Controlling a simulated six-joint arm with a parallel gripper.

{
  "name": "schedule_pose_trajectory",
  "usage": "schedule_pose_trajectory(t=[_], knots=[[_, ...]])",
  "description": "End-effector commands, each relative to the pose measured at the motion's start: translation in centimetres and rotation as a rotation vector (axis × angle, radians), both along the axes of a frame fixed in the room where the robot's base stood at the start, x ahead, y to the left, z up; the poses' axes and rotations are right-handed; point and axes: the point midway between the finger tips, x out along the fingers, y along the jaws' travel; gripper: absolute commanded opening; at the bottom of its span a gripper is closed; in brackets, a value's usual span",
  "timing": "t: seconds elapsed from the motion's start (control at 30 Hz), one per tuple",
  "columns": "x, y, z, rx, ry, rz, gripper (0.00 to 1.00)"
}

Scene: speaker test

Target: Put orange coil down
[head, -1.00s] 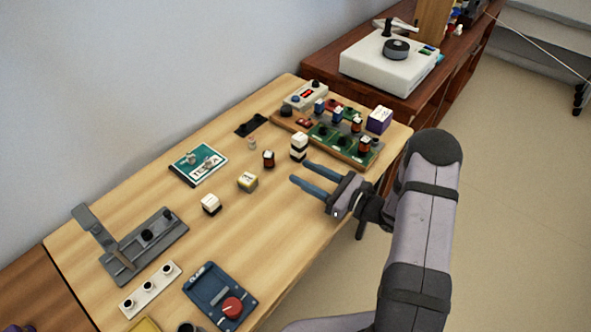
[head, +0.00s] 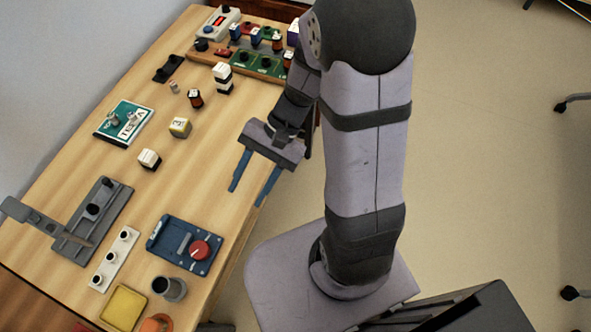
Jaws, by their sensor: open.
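A small black-and-orange coil-like block (head: 195,98) stands upright on the bare wood in the upper middle of the table. Similar dark orange-banded pieces (head: 277,41) stand in the board at the back, so I cannot tell for sure which is the orange coil. My gripper (head: 247,195) is open with nothing between its two blue fingers. It is over the table's right edge, apart from the small blocks, with its fingers pointing toward the bottom of the picture.
A blue box with a red knob (head: 199,250), grey cup (head: 169,288), yellow tray (head: 123,307) and grey lever fixture (head: 93,222) are nearer. Bare wood lies left of my gripper.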

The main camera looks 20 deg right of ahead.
Motion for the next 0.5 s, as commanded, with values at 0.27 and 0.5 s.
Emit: schedule_pose_trajectory(t=[0.27,0.5], knots=[[-2.6,-7.6,0.4,-0.392,-0.348,0.519,0.42],[-1.8,-10.3,1.3,-0.524,-0.487,0.707,0.42]])
